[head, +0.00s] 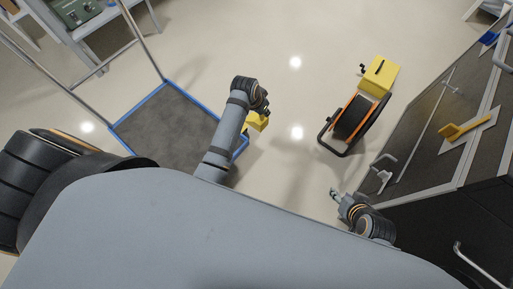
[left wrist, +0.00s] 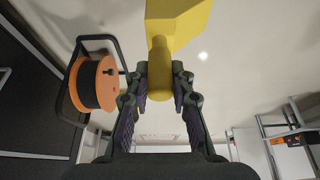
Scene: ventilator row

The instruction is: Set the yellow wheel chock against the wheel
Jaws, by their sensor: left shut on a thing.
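The yellow wheel chock (head: 258,121) hangs from my left gripper (head: 264,108), above the floor beside the right edge of the blue-rimmed platform cart (head: 172,122). In the left wrist view, my left gripper (left wrist: 159,88) is shut on the chock's round handle, and the yellow block (left wrist: 180,18) extends beyond the fingertips. I cannot make out a cart wheel in either view. My right gripper (head: 334,192) is low near the dark cabinet, away from the chock; its fingers are too small to judge.
An orange and black cable reel (head: 352,117) stands on the floor to the right, with a yellow box (head: 380,75) behind it; the reel also shows in the left wrist view (left wrist: 93,84). A dark cabinet (head: 440,165) lines the right side. The floor between cart and reel is clear.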

